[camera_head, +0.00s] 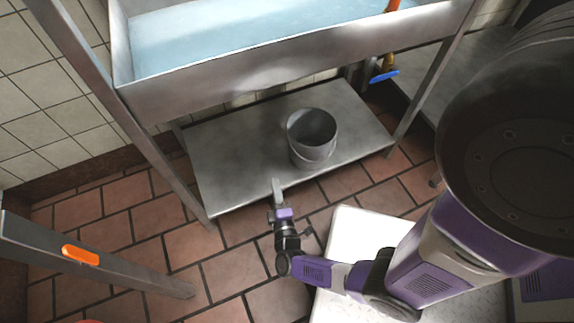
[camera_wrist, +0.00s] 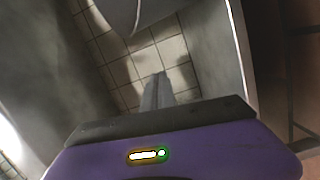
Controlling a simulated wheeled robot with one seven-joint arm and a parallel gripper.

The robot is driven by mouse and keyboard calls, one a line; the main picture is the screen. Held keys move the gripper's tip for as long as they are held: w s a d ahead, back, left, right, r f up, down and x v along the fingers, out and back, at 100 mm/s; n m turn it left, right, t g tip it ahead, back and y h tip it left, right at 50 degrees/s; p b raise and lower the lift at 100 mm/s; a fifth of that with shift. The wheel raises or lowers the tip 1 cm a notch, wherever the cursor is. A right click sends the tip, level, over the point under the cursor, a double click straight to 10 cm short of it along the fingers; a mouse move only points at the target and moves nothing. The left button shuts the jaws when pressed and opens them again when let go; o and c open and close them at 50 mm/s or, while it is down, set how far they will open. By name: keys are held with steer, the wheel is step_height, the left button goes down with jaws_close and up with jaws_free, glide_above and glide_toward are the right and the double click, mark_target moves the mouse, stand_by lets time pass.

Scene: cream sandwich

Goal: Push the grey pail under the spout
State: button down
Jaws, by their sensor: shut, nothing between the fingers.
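The grey pail (camera_head: 312,135) stands upright on the low steel shelf (camera_head: 235,155) under the sink, a little right of the shelf's middle. My gripper (camera_head: 276,184) is at the shelf's front edge, in front of the pail and to its left, apart from it. Its fingers (camera_wrist: 157,90) are closed together and empty. A rounded grey form (camera_wrist: 133,14) at the top of the wrist view looks like part of the pail. A yellow-brass fitting (camera_head: 389,62) with a blue handle (camera_head: 384,76) hangs below the sink's right end; I cannot tell whether it is the spout.
The steel sink (camera_head: 290,62) with pale blue water is above the shelf. Its legs (camera_head: 165,165) stand at the shelf's corners. A steel bar (camera_head: 120,275) with an orange piece is at lower left. The tiled floor (camera_head: 235,270) in front is partly clear.

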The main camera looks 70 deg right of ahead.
steer(key=d+f+g+b, duration=0.1)
steer(key=d+f+b, duration=0.1)
steer(key=d, duration=1.2)
steer(key=shift+d+f+n+h+b, duration=0.15)
steer(key=shift+n+h+b, duration=0.2)
steer(key=shift+b, duration=0.55)
